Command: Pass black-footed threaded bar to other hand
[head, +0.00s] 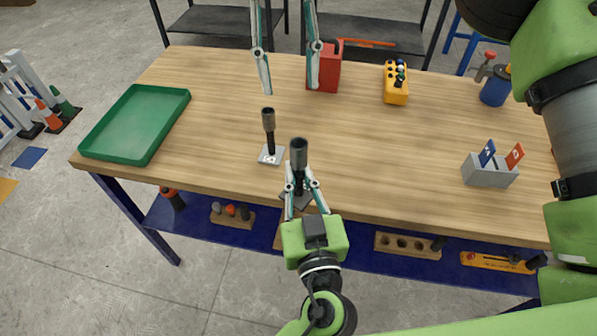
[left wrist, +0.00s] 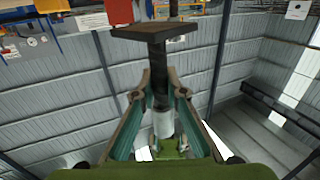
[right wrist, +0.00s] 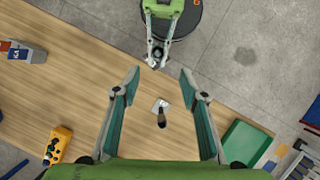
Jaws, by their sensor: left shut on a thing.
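The black-footed threaded bar (head: 299,157) is upright with a grey cap on top and a dark square foot below. My left gripper (head: 302,190) is shut around its shaft near the front table edge. In the left wrist view the foot plate (left wrist: 155,31) and shaft (left wrist: 157,60) show between the fingertips. My right gripper (head: 290,90) is open and empty, behind and apart from the held bar. In the right wrist view the open right fingers (right wrist: 160,76) frame bare table, and the held bar's top (right wrist: 156,62) shows just beyond them.
A similar bar with a pale foot (head: 270,153) stands on the wooden table (head: 390,150), left of the held bar. A green tray (head: 98,140) is at the left. A red box (head: 325,74), yellow controller (head: 396,90) and grey card holder (head: 490,174) stand further right.

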